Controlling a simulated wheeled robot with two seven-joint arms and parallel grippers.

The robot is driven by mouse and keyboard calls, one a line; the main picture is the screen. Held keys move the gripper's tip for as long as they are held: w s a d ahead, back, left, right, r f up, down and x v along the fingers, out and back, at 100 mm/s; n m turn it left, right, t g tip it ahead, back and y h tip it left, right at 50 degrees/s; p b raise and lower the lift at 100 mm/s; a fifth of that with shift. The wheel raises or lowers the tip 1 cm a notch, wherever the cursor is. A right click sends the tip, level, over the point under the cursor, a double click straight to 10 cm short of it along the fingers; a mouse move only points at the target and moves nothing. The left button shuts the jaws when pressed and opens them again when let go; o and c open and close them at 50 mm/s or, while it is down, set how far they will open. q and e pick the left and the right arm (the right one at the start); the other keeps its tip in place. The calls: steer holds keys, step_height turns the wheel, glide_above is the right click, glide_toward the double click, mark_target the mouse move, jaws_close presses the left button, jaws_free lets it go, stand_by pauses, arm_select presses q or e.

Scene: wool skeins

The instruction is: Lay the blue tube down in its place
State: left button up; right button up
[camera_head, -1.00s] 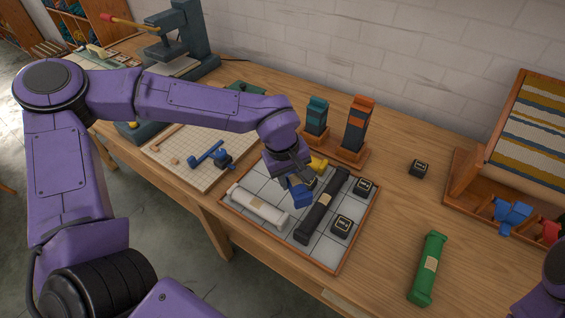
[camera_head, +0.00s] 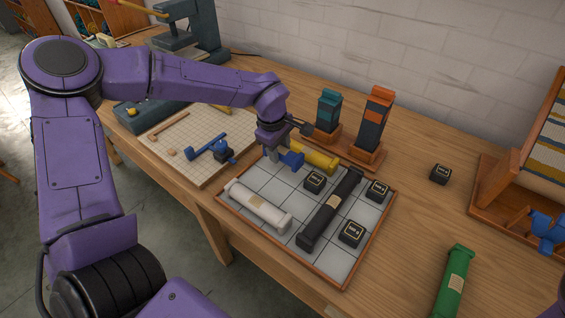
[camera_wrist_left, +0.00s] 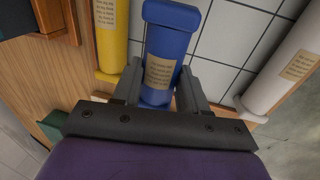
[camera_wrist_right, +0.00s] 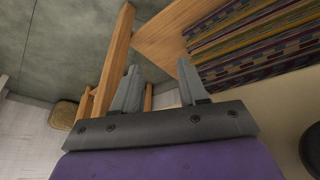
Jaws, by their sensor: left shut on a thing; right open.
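The blue tube (camera_head: 291,160) with a tan label is in my left gripper (camera_head: 279,151), over the back left part of the tiled tray (camera_head: 252,236). In the left wrist view the blue tube (camera_wrist_left: 166,60) sits between both fingers (camera_wrist_left: 160,88), with the yellow tube (camera_wrist_left: 113,35) on one side and the white tube (camera_wrist_left: 285,65) on the other. I cannot tell whether it touches the tiles. In the tray lie the white tube (camera_head: 258,207), the black tube (camera_head: 318,222) and the yellow tube (camera_head: 316,155). My right gripper (camera_wrist_right: 155,88) is open and empty, away from the tray.
Black weight blocks (camera_head: 351,233) stand in the tray; another block (camera_head: 440,174) is on the table. A green tube (camera_head: 454,285) lies to the right. Two banded stands (camera_head: 373,120) rise behind the tray. A gridded board (camera_head: 205,140) lies to its left.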

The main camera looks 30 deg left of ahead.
arm_select(q)
steer(key=f+b, duration=0.2)
steer(key=b, duration=0.1)
steer(key=f+b, duration=0.1)
steer(key=f, duration=0.1)
steer(key=shift+w+a+f, duration=0.1)
steer(key=shift+w+a, duration=0.1)
steer(key=shift+a, duration=0.2)
steer(key=shift+r, duration=0.2)
steer(key=shift+s, duration=0.1)
steer(key=shift+f, duration=0.1)
steer(key=o, duration=1.1)
steer(key=r, duration=0.4)
steer(key=s+r, duration=0.1)
steer(key=r, duration=0.3)
steer(key=s+r+p, duration=0.1)
steer(key=r, duration=0.3)
steer(key=shift+s+r, duration=0.1)
steer(key=shift+s, duration=0.05)
